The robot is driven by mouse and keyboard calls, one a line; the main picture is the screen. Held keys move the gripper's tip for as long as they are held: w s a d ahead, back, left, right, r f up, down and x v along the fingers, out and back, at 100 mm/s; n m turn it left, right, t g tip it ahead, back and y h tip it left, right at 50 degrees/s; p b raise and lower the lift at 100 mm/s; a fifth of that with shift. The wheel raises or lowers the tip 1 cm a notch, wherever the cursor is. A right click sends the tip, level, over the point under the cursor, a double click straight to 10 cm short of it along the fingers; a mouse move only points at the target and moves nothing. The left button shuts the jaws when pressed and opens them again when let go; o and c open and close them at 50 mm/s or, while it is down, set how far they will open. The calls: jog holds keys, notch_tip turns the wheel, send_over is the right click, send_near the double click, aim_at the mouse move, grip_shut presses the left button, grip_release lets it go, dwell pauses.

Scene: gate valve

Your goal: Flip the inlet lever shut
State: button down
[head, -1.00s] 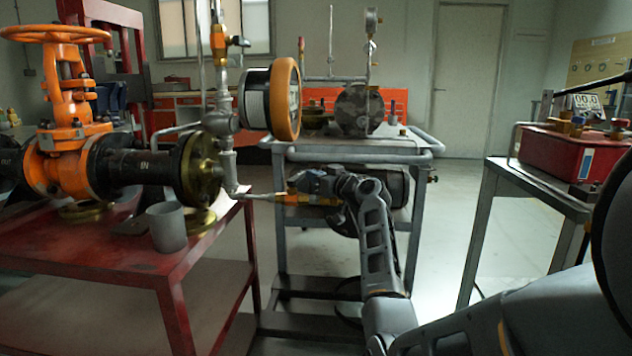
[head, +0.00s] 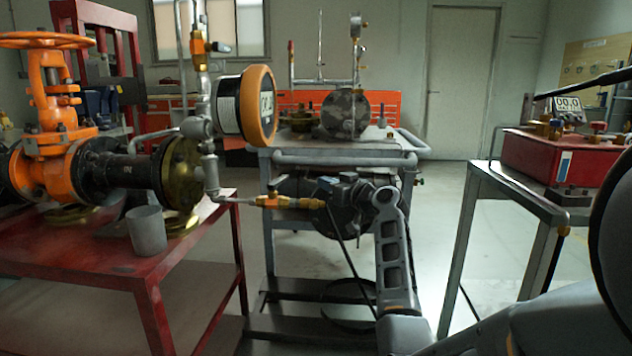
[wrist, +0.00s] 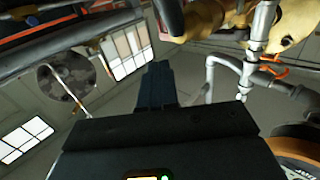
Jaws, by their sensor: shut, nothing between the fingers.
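The inlet-side valve (head: 280,201) is a small orange body with brass ends, lying level on thin pipework right of the brass flange (head: 180,175). I cannot make out its lever clearly. A second orange valve (head: 198,48) stands upright higher on the pipework, with a dark lever sticking out to the right. My gripper (head: 326,190) is just right of the lower valve's right end; whether it touches is unclear. In the wrist view my fingers (wrist: 156,85) are together and empty, with the pale pipe (wrist: 258,35) to their right.
A round orange-rimmed gauge (head: 258,105) hangs above the lower valve. A grey cup (head: 146,231) stands on the red table (head: 90,262). A dark hose (head: 350,265) hangs below my gripper. A grey cart (head: 275,159) is behind.

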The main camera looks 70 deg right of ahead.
jog(key=shift+s+p, duration=0.3)
jog(key=shift+s, duration=2.1)
